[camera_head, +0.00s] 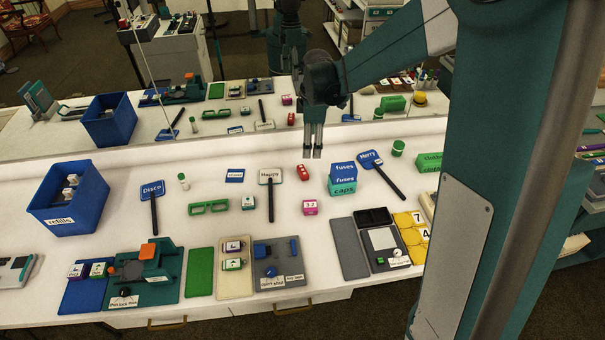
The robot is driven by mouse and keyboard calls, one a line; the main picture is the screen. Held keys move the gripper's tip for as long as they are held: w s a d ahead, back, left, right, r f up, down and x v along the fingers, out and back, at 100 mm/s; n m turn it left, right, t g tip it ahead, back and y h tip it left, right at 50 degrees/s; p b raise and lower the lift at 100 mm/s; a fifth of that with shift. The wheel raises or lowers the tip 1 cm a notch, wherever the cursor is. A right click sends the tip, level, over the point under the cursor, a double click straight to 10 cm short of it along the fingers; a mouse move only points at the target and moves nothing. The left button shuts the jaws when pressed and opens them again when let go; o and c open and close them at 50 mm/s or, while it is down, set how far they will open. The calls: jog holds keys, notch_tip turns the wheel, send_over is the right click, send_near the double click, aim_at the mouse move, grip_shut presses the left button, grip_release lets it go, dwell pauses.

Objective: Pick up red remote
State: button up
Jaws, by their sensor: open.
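A small red block-like object (304,173) with pale marks on it lies on the white table, right of the middle. It is the only red thing of this kind on the table and appears to be the red remote, though it is too small to be sure. My gripper (313,154) points down with its fingers a little apart and empty. In the picture its tips are just above and to the right of the red object, apart from it. How high they are above the table is hard to tell.
Near the red object are a green-blue box stack (344,178), a "Happy" paddle (270,177), a "Merry" paddle (371,159) and a pink cube (310,207). A blue bin (67,217) stands left. A mirror (225,119) behind the table reflects these things.

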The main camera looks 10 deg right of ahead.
aim_at(303, 170)
jog(key=w+f+n, duration=0.1)
jog(key=w+f, duration=0.1)
jog(key=f, duration=0.2)
jog(key=w+a+f+n+g, duration=0.1)
jog(key=w+f, duration=0.1)
jog(key=f, duration=0.2)
jog(key=w+a+f+n+b, duration=0.1)
jog(key=w+f+n, duration=0.1)
jog(key=f, duration=0.3)
jog(key=shift+w, duration=0.25)
jog(key=shift+f, duration=0.15)
jog(key=shift+f, duration=1.2)
jog(key=shift+f, duration=0.1)
jog(key=shift+s+f+b, duration=0.1)
jog(key=shift+f+b, duration=0.55)
jog(key=shift+f, duration=1.85)
jog(key=c, duration=1)
